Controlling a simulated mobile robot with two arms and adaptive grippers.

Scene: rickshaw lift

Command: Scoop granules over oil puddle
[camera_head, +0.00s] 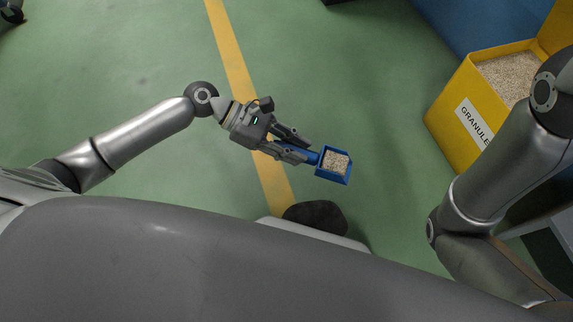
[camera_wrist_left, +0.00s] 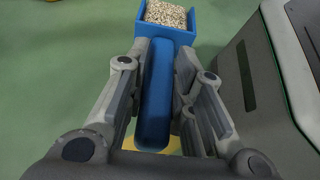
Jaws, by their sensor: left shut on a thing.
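My left gripper (camera_head: 293,147) is shut on the handle of a blue scoop (camera_head: 334,176). In the left wrist view, its fingers (camera_wrist_left: 160,90) lie along both sides of the scoop's handle (camera_wrist_left: 156,95). The scoop's square pan holds pale, speckled granules (camera_wrist_left: 166,15) and is held above the green floor. A yellow bin (camera_head: 447,127) labelled as granules stands at the right of the head view, with more granules (camera_head: 508,76) inside. My right arm crosses the right edge, and its gripper is out of sight. I cannot make out an oil puddle for certain.
A yellow line (camera_head: 230,55) runs across the green floor (camera_head: 370,80) beneath my left gripper. A blue surface (camera_head: 440,25) lies behind the bin. The floor between the scoop and the bin looks clear. A dark rounded shape shows beside my base; I cannot tell what it is.

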